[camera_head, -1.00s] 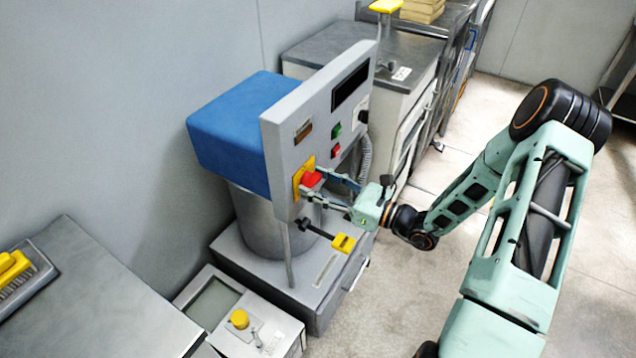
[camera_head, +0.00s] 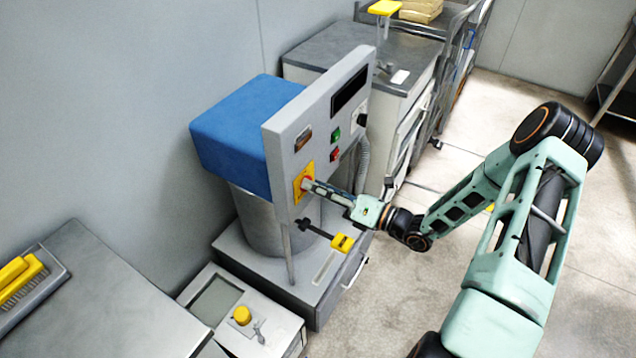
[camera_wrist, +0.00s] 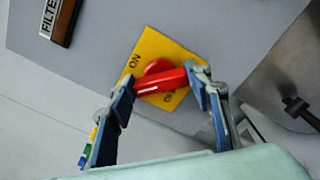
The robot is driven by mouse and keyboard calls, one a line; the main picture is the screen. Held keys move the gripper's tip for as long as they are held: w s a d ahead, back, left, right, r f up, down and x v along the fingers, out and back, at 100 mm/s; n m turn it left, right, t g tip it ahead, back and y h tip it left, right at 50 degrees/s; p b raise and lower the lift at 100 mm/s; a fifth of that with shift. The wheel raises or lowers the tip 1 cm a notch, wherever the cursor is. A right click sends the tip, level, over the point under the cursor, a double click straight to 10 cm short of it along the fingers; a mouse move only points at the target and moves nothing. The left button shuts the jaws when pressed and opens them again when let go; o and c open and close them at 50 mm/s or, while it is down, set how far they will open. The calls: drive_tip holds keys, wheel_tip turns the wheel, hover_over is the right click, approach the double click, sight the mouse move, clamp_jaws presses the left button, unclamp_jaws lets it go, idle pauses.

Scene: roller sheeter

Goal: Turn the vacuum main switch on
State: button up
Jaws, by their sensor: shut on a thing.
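The vacuum main switch is a red rotary handle (camera_wrist: 160,81) on a yellow plate (camera_wrist: 149,48) marked ON, with a second, partly covered label. In the head view the yellow plate (camera_head: 299,190) is low on the grey front panel (camera_head: 283,146), and the red handle is mostly hidden behind the fingers. My gripper (camera_head: 308,185) is shut on the red handle. In the wrist view the two blue-grey fingertips of my gripper (camera_wrist: 162,83) press on opposite ends of the handle.
A green button (camera_head: 336,134) and a red button (camera_head: 335,154) sit above the switch. A black lever with a yellow end (camera_head: 342,243) sticks out below it. A blue cover (camera_head: 243,125) is behind the panel. Open floor lies to the right.

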drive_tip(key=m+p, duration=0.2)
drive_tip(key=m, duration=0.6)
drive_tip(key=shift+f+m+p, duration=0.15)
drive_tip(key=shift+m+p, duration=0.15)
drive_tip(key=shift+m, duration=0.4)
drive_tip(key=o, duration=1.2)
drive_tip(key=shift+c, duration=0.2)
drive_tip(key=shift+d, duration=0.1)
drive_tip(key=v, duration=1.2)
drive_tip(key=shift+f, duration=0.1)
